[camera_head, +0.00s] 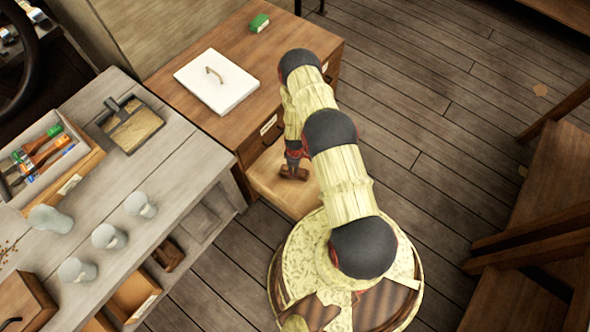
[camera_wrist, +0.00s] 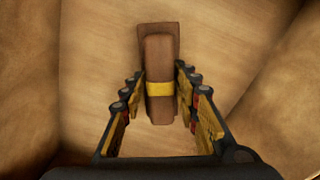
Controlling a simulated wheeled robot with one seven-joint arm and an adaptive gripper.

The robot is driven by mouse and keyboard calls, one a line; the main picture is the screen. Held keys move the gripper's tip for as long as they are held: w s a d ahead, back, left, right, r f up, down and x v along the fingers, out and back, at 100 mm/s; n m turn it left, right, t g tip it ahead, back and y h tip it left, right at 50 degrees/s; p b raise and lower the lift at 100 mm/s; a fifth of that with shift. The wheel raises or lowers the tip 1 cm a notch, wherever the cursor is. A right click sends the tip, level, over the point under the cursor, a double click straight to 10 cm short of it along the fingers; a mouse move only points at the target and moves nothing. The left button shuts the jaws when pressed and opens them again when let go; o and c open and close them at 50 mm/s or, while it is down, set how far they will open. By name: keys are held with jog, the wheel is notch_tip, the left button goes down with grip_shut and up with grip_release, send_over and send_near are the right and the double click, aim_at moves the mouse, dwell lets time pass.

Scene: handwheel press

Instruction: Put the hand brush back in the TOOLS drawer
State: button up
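The hand brush (camera_wrist: 160,65) is brown with a yellow band. In the wrist view it lies lengthwise between the fingers of my gripper (camera_wrist: 160,80), one finger close on each side. Whether the fingers press on it is unclear. In the head view the brush (camera_head: 293,173) is a small dark brown shape just below my gripper (camera_head: 293,160). Both are over or inside a pulled-out wooden drawer (camera_head: 268,180) at the front of the brown cabinet. Pale wood shows beneath the brush in the wrist view. I cannot read any drawer label.
The grey bench (camera_head: 150,185) at left holds jars, a tool box (camera_head: 45,160) and a tray (camera_head: 130,122). Wooden steps (camera_head: 520,250) stand at right. Floor between is clear.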

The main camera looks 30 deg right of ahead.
jog(key=shift+o, duration=1)
jog(key=w+a+r+m+t+p, duration=0.1)
jog(key=w+r+p, duration=0.25)
jog(key=r, duration=1.35)
jog(key=w+a+r+m+p, duration=0.1)
jog(key=w+r+p, duration=0.3)
jog(key=r, duration=1.3)
jog(key=a+r+m+t+b, duration=0.1)
jog(key=a+r, duration=0.1)
jog(key=r, duration=1)
jog(key=a+r+m+t, duration=0.1)
jog(key=a+r, duration=0.1)
jog(key=r, duration=0.9)
jog(key=s+a+r+m+t, duration=0.1)
jog(key=s+a+r, duration=0.2)
jog(key=s+r, duration=0.35)
jog(key=s+a+r+m, duration=0.15)
jog(key=s+r, duration=0.25)
jog(key=r, duration=0.6)
jog(key=s+a+r+m, duration=0.1)
jog(key=s+r, duration=0.3)
jog(key=s, duration=0.4)
jog(key=s+a+r+m+t, duration=0.1)
jog(key=s+a+r, duration=0.2)
jog(key=s, duration=0.6)
jog(key=shift+r+t, duration=0.3)
jog(key=shift+r, duration=0.2)
